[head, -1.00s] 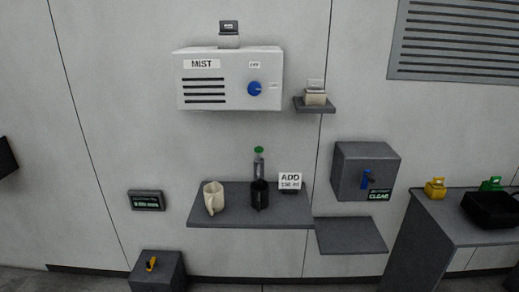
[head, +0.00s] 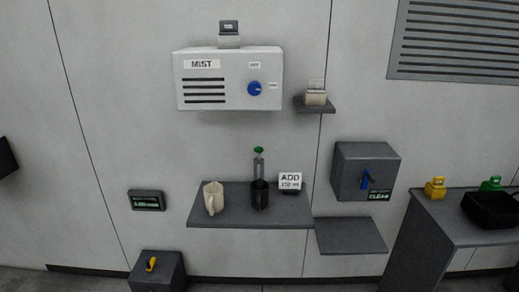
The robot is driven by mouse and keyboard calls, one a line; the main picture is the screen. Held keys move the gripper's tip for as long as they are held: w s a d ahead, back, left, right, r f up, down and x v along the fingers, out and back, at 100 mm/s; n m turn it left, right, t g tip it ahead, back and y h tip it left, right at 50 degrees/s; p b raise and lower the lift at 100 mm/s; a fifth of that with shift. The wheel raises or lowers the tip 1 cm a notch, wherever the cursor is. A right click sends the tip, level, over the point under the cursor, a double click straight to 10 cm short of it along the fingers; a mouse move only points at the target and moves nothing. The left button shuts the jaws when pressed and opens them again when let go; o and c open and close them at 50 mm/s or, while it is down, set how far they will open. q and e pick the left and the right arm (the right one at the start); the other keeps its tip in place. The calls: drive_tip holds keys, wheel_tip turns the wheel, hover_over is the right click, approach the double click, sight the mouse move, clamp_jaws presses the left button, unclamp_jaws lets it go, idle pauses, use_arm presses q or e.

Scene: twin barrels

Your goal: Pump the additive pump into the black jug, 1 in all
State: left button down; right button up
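The black jug (head: 260,196) stands upright on a dark grey wall shelf (head: 248,218), right of a cream jug (head: 213,197). The additive pump (head: 259,162), a grey bottle with a green top, stands directly behind the black jug, which hides its lower part. A small sign reading ADD (head: 290,181) with a volume line, too blurred to read surely, stands to the right of the black jug. Neither of my grippers shows in the head view.
A white MIST box (head: 228,79) with a blue knob hangs above. A lower empty shelf (head: 350,237) lies right of the jug shelf, below a grey CLEAR box (head: 366,170) with a blue lever. A counter with a black basin (head: 490,210) stands far right.

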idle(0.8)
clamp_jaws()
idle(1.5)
